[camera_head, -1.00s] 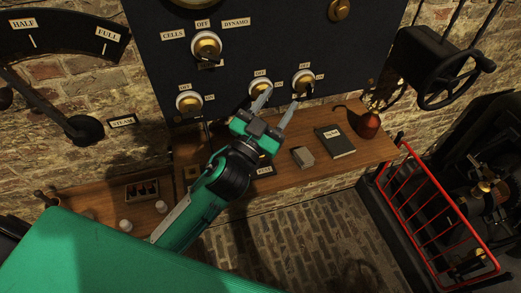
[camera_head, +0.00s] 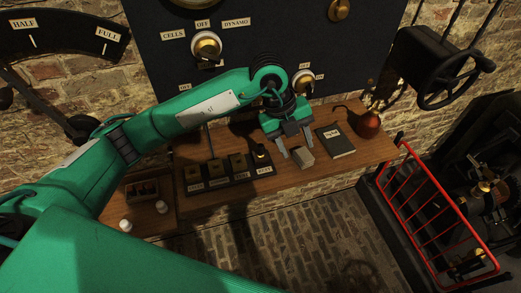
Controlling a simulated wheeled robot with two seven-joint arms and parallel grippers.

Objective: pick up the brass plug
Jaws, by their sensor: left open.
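What looks like the brass plug (camera_head: 261,154), with a dark knob on top, stands upright at the right end of a black strip (camera_head: 221,181) on the wooden shelf. Its label is too small to read surely. Several square brass blocks (camera_head: 216,167) sit in the strip to its left. My left gripper (camera_head: 297,149) is open and points down over the shelf, to the right of the plug and apart from it. A small grey block (camera_head: 303,158) lies just below its fingertips; I cannot tell whether they touch it. My right gripper is not in view.
A black switch panel (camera_head: 290,45) rises behind. A red rail (camera_head: 425,200) guards machinery at right.

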